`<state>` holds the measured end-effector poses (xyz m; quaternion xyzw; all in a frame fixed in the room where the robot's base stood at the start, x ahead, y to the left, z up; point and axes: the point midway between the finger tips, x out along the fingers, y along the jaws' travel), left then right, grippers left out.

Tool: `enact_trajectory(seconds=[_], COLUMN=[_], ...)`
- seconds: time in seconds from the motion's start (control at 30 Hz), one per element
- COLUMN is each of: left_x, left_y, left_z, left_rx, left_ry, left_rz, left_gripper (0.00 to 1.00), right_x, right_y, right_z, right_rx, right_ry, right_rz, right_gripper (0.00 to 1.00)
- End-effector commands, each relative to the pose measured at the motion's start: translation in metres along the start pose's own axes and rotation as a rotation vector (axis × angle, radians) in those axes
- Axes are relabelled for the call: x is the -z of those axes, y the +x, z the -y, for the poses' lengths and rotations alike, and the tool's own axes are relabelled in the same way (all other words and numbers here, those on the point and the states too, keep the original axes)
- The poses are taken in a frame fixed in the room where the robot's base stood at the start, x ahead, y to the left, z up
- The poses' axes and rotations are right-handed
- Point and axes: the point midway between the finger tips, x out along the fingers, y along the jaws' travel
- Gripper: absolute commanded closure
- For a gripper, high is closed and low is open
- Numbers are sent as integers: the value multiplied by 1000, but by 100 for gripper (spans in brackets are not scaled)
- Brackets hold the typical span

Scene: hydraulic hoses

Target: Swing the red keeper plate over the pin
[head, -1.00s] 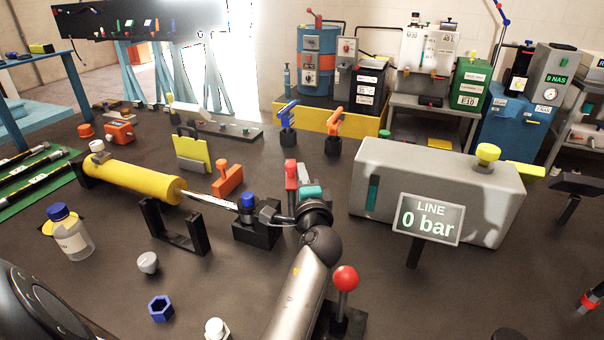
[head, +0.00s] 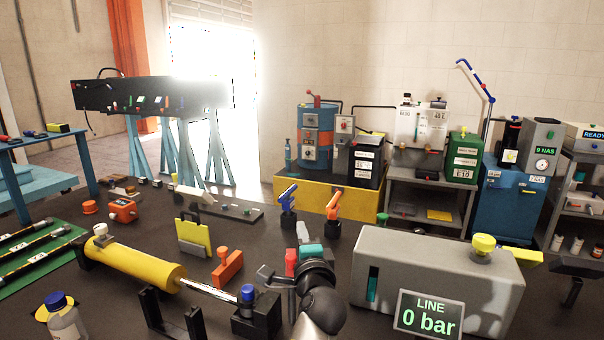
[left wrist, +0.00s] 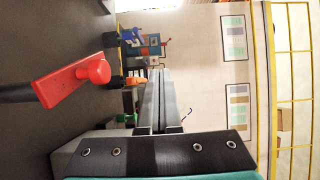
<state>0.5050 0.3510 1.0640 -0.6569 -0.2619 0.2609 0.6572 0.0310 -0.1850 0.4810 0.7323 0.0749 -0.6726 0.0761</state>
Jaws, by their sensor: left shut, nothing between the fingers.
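I take the red piece with a round knob in the left wrist view (left wrist: 68,82) to be the same plate. The blue-topped pin (head: 247,293) stands in the clevis block (head: 258,318) at the end of the yellow cylinder's rod. My left gripper (head: 302,230) is shut and empty, its fingers pointing away beyond the red plate. In the left wrist view the closed fingers (left wrist: 160,82) show clear of the red piece. My right gripper is out of view.
The yellow cylinder (head: 140,268) lies left, with a black U-shaped stand (head: 172,318) in front. An orange block (head: 228,268) and a yellow-green plate (head: 193,240) stand behind. A grey tank (head: 435,280) with a "0 bar" sign (head: 428,316) is close on the right.

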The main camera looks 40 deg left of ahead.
Motion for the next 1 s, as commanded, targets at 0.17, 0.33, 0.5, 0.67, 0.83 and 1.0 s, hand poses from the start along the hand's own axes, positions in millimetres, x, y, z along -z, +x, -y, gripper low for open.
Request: enact_trajectory(seconds=[0.17,0.33,0.5,0.67,0.83,1.0], left_x=[0,0,0,0,0,0], left_y=[0,0,0,0,0,0], left_z=[52,88,109,117,117,116], left_rx=[4,3,1,-1,-2,-3], left_ry=[-3,-2,-1,0,0,-1], left_rz=[0,0,1,0,0,0], left_gripper=[100,100,100,100,100,100], right_x=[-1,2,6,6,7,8], right_y=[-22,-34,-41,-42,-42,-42], right_z=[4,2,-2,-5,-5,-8], right_rx=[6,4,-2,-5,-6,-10], right_ry=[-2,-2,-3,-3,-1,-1], right_rz=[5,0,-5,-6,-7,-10], right_gripper=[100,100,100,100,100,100])
